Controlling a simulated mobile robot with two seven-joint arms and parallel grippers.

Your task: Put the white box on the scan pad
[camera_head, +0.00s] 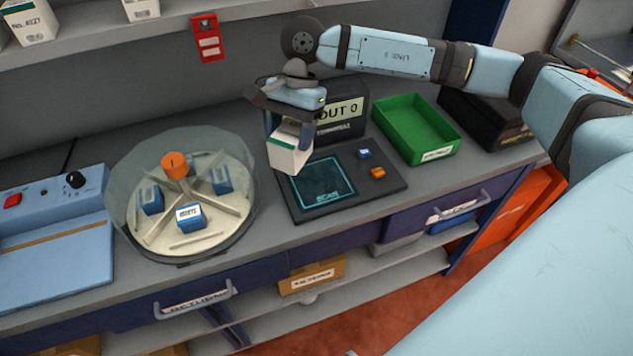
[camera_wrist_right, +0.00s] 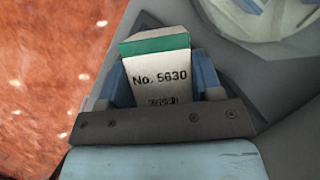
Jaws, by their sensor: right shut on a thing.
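My right gripper (camera_head: 287,125) is shut on the white box (camera_head: 289,155), which has a green band. In the right wrist view the box (camera_wrist_right: 158,80) sits between the two fingers (camera_wrist_right: 163,88) and reads "No. 5630". The box is held tilted in the head view, near the left back edge of the scan pad (camera_head: 322,182). The pad is a dark plate with a teal-outlined screen. I cannot tell the exact gap between box and pad. My left gripper is in neither view.
A clear round carousel (camera_head: 246,200) with blue boxes stands left of the pad. A dark box marked "OUT 0" (camera_head: 341,108) is behind the pad. A green tray (camera_head: 418,129) is to the right. Blue and orange buttons (camera_head: 377,173) sit on the pad's right side.

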